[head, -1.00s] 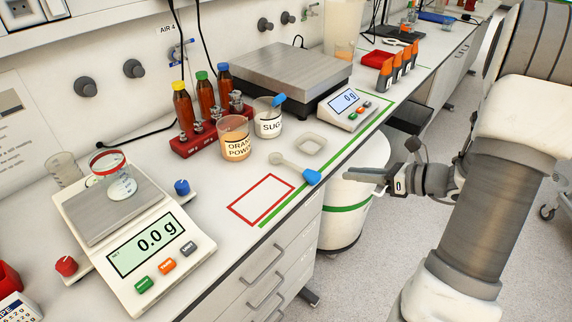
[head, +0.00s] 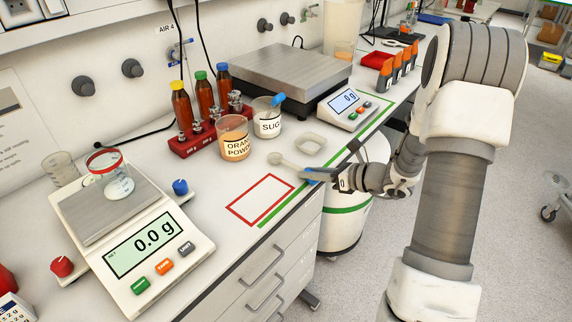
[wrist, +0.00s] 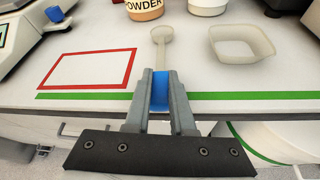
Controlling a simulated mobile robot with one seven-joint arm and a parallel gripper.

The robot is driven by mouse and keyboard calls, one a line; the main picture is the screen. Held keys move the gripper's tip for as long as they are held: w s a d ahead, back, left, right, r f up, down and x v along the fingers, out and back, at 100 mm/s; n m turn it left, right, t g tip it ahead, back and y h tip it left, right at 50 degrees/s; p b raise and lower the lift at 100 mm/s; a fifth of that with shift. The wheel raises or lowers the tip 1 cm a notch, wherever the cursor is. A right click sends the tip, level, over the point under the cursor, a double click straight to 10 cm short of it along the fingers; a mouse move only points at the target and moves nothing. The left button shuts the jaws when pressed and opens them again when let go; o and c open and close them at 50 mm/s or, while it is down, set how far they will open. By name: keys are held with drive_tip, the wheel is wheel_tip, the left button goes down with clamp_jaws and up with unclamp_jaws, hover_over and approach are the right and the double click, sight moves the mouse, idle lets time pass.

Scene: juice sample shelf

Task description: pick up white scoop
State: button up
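The white scoop (head: 285,161) lies near the front edge of the counter, its round bowl towards the back and its blue handle towards the edge. In the wrist view the pale bowl and stem of the scoop (wrist: 162,36) point away from me. My gripper (head: 322,175) is at the counter edge, and its grey fingers (wrist: 160,85) sit on both sides of the blue handle. The handle fills the gap between them with no space showing, so the gripper looks shut on it. Part of the handle is hidden by the fingers.
A red-outlined rectangle (head: 261,201) is to the left, and a small empty weighing dish (head: 311,144) to the right. The orange powder jar (head: 234,139) and sugar jar (head: 268,118) stand behind. A scale (head: 132,240) is at left. A bin (head: 345,220) stands below the edge.

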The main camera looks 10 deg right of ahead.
clamp_jaws()
drive_tip(key=shift+r, duration=0.1)
